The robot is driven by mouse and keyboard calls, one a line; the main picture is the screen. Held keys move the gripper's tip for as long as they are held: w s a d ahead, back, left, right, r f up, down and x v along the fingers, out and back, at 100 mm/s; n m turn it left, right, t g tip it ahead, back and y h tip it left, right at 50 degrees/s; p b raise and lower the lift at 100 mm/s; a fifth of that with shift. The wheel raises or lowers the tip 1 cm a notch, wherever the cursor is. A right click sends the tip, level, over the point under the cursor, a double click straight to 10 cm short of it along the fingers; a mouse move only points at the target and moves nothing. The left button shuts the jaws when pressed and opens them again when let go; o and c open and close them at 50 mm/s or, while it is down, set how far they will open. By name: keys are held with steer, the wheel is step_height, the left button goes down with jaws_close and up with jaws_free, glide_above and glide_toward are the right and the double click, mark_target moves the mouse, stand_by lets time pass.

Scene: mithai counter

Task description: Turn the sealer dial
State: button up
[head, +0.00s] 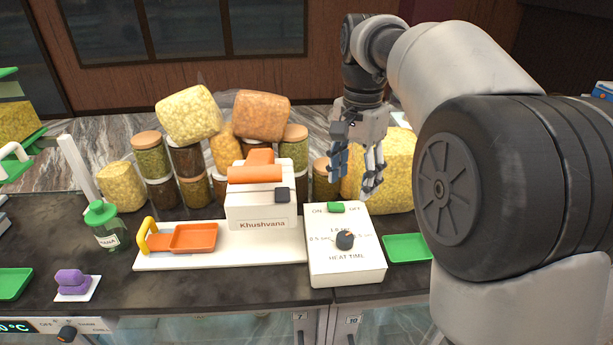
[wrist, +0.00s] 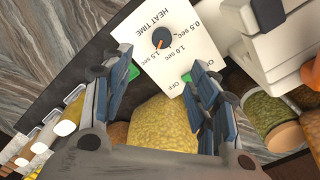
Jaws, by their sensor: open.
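The sealer dial (head: 345,239) is a small dark knob with an orange mark, on a white control box (head: 340,275) labelled HEAT TIME. In the wrist view the dial (wrist: 163,36) shows clear, its orange mark pointing between the 1.0 sec and 1.5 sec labels. A green ON/OFF switch (head: 336,207) sits at the box's back edge. My gripper (head: 355,180) is open and empty, above and behind the box, apart from the dial. In the wrist view the dial lies beyond the gap between the open fingers (wrist: 160,64).
The white sealer (head: 262,212) with an orange handle (head: 255,173) stands left of the box. Jars and bags, including a large yellow bag (head: 395,170), stand behind. A green tray (head: 407,248) lies right. An orange tray (head: 194,238) is left. The counter front is mostly clear.

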steer(key=b, duration=0.2)
glide_toward(346, 236)
step_height(346, 236, down, 9)
steer(key=shift+f, duration=0.1)
steer(key=shift+c, duration=0.3)
steer(key=c, duration=1)
